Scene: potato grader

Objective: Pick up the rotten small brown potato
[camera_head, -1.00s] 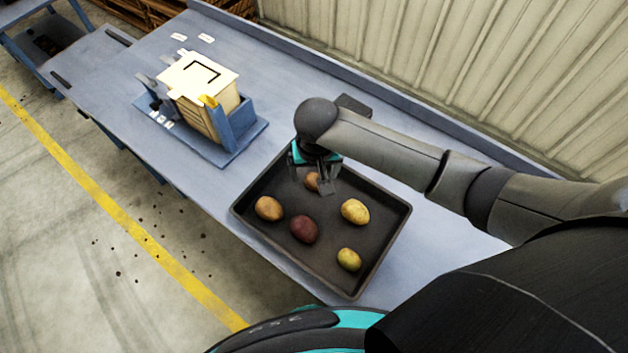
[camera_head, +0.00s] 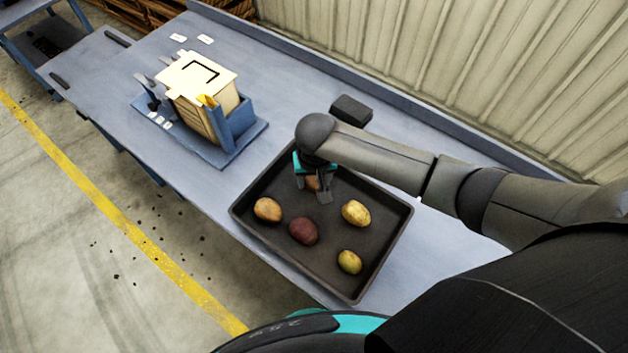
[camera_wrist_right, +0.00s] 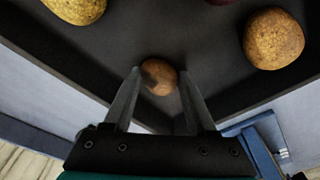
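The small brown potato (camera_wrist_right: 159,77) lies in the dark tray (camera_head: 376,265), near its far corner. A dark patch shows on its left side in the right wrist view. In the head view the potato (camera_head: 312,183) is partly hidden by my right gripper (camera_head: 318,192). My right gripper is open, its two fingers (camera_wrist_right: 158,98) on either side of the potato with a gap to each. The potato lies between or just beyond the fingertips; I cannot tell the exact depth. My left gripper is not in view.
The tray also holds a larger brown potato (camera_head: 267,209), a red potato (camera_head: 303,230), a yellow potato (camera_head: 355,213) and a small yellow-green potato (camera_head: 349,261). A cream box in a blue holder (camera_head: 205,95) stands to the left. A dark block (camera_head: 351,109) lies behind my right arm.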

